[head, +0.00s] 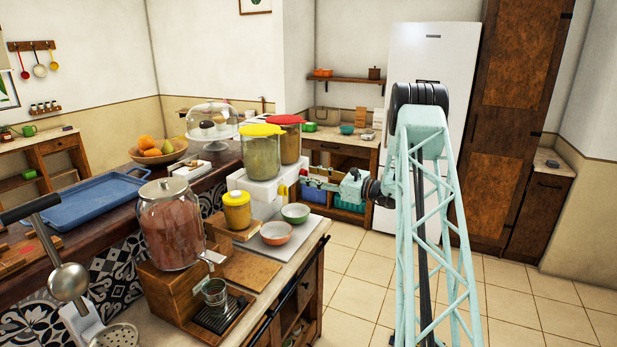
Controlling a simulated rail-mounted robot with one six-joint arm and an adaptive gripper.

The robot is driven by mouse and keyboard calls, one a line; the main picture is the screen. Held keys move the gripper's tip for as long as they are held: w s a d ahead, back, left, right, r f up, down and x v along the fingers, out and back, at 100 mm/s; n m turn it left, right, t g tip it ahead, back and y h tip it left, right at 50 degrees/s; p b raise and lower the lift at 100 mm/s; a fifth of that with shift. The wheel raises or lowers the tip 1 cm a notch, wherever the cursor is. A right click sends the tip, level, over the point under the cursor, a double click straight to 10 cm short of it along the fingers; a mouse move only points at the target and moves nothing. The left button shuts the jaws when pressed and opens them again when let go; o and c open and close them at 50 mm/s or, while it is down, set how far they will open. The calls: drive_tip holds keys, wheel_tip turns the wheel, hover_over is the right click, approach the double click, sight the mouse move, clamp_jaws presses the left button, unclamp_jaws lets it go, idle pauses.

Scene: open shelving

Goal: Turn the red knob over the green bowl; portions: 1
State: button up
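A white dispenser (262,187) stands on the counter with two clear canisters, one with a yellow lid (261,130) and one with a red lid (286,119). A small red patch (303,172) on the dispenser's front right, below the red-lidded canister, appears to be the red knob. The green bowl (295,213) is on the counter in front of the dispenser; its inside looks pale and empty. My gripper (312,181) reaches in from the right, its tip close to the red patch. Contact and finger opening are too small to tell.
An orange bowl (276,236) sits left of and nearer than the green bowl. A yellow-lidded jar (237,211) and a large glass jar (171,225) stand further left. The floor to the right is clear.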

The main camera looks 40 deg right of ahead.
drive_tip(key=shift+w+a, duration=0.2)
drive_tip(key=shift+w, duration=0.35)
drive_tip(key=shift+c, duration=0.9)
drive_tip(key=c, duration=0.7)
drive_tip(key=shift+m+p, duration=0.45)
drive_tip(key=shift+m, duration=0.05)
drive_tip(key=shift+d+r+m+g+y+p, duration=0.1)
drive_tip(key=shift+m+g+y+p, duration=0.15)
drive_tip(key=shift+m+p, duration=3.15)
drive_tip(key=shift+d+m+g+y+p, duration=0.15)
drive_tip(key=shift+m+g+p, duration=0.2)
drive_tip(key=shift+m+p, duration=3)
drive_tip(key=m+b, duration=0.2)
drive_tip(key=shift+a+m, duration=0.1)
drive_tip(key=shift+m, duration=0.25)
